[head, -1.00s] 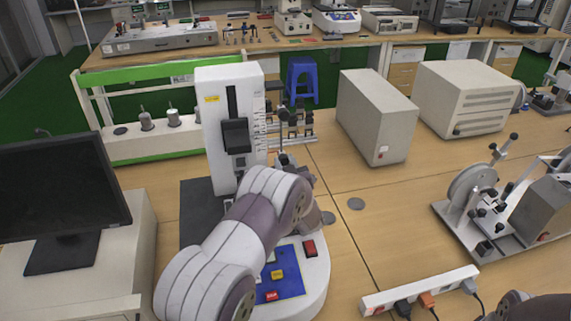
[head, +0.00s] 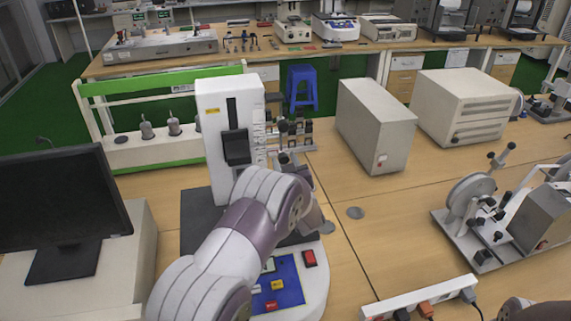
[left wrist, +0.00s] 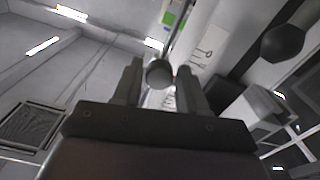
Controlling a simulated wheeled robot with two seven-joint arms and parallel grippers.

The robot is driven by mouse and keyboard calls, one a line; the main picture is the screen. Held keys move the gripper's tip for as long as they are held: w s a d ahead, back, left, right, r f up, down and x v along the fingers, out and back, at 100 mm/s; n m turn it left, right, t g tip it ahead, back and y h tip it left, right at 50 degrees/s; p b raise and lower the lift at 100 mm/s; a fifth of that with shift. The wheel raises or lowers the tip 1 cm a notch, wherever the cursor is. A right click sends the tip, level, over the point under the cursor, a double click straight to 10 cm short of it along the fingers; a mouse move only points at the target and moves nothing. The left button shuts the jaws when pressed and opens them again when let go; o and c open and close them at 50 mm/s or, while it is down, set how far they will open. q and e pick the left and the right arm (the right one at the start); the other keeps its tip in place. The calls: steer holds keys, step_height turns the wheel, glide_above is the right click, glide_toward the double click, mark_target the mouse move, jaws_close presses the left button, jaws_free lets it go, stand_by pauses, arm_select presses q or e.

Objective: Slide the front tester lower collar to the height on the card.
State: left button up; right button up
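The front tester (head: 215,150) is a white column with a black slot, a black carriage (head: 236,147) and a marked scale at its right edge. Its base carries a blue button panel (head: 285,287). My left arm covers part of the base and hides my left gripper's fingertips in the head view. In the left wrist view, the fingers (left wrist: 160,85) stand apart on either side of a round grey end (left wrist: 159,73), possibly the lower collar or its knob. I cannot tell whether they touch it. The card cannot be made out. My right gripper is not in view.
A monitor (head: 60,210) stands at left. Two beige boxes (head: 375,125) (head: 465,105) stand behind to the right. A reel device (head: 500,215) is at right, and a power strip (head: 420,297) lies in front. Bare tabletop lies between them.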

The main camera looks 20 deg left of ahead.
arm_select(q)
steer(key=b+v, duration=0.3)
steer(key=v, duration=0.9)
steer(key=shift+s+d+b, duration=0.25)
steer(key=shift+s+b, duration=0.05)
